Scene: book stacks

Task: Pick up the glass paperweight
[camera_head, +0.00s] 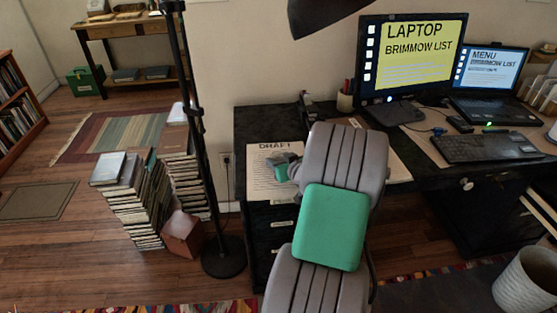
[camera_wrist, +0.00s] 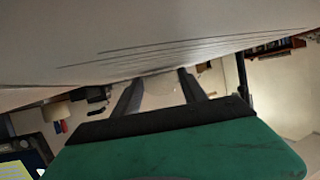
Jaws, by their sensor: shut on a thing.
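My gripper (camera_head: 281,165) is over the DRAFT page (camera_head: 268,183) at the left end of the black desk. In the wrist view its two dark fingers (camera_wrist: 160,77) stand apart, with a faint, clear, rounded thing between them, the glass paperweight (camera_wrist: 160,88). The gripper is shut on it. The page fills the top of the wrist view, close to the fingertips. In the head view the paperweight cannot be made out apart from the gripper. Whether it still touches the page I cannot tell.
A pen cup (camera_head: 345,102), a monitor (camera_head: 413,55), a laptop (camera_head: 490,70) and a keyboard (camera_head: 487,147) stand on the desk (camera_head: 330,112) to the right. A black lamp pole (camera_head: 190,110) and book stacks (camera_head: 135,205) stand on the floor to the left.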

